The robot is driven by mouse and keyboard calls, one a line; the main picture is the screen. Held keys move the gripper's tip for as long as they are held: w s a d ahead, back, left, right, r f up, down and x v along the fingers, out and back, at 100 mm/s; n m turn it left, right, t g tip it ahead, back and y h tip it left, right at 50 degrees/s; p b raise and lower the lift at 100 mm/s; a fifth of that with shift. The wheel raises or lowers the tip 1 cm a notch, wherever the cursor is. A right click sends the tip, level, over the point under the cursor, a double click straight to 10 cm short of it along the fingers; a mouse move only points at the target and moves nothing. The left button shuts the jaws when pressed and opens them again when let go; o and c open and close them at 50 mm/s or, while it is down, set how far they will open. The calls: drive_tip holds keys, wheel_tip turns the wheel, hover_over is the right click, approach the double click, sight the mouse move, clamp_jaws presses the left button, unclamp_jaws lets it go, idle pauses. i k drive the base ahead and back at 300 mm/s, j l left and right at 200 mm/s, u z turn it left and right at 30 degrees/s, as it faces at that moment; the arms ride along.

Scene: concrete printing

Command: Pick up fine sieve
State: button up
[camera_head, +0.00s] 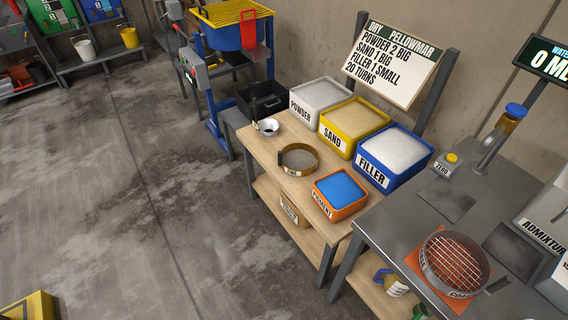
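The fine sieve (285,151) is a round, shallow brass-coloured sieve with a grey mesh and a small pale label on its front rim. It sits flat on the wooden table (262,145), in front of the sand and filler bins. The label is small but seems to read FINE. My gripper is not in view, and nothing is seen touching the sieve.
Behind the sieve stand the white powder bin (305,110), yellow sand bin (335,138) and blue filler bin (373,173). An orange pigment bin (345,212) is to its right, a small bowl (267,127) to its left. A coarse sieve (427,272) is farther right.

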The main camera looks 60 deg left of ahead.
sight(296, 146)
drive_tip(key=u, duration=2.15)
drive_tip(key=z, duration=0.35)
drive_tip(key=i+j+z, duration=0.1)
drive_tip(key=z, duration=0.35)
drive_tip(key=i+j+z, duration=0.1)
drive_tip(key=z, duration=0.35)
drive_tip(key=j+z, duration=0.3)
drive_tip(key=z, duration=0.15)
drive_tip(key=j+z, duration=0.2)
drive_tip(key=z, duration=0.25)
drive_tip(key=j+z, duration=0.25)
drive_tip(key=z, duration=0.2)
drive_tip(key=k+j+z, duration=0.15)
drive_tip(key=j, duration=0.35)
drive_tip(key=k+j+z, duration=0.2)
drive_tip(key=j, duration=0.3)
drive_tip(key=k+j+z, duration=0.15)
drive_tip(key=j, duration=0.3)
drive_tip(key=k+j+z, duration=0.15)
drive_tip(key=j, duration=0.35)
drive_tip(key=k+j+z, duration=0.15)
drive_tip(key=j, duration=0.25)
drive_tip(key=k+j+z, duration=0.2)
drive_tip(key=k+j, duration=0.2)
drive_tip(key=j, duration=0.15)
drive_tip(key=k+j, duration=0.45)
drive_tip(key=j, duration=0.25)
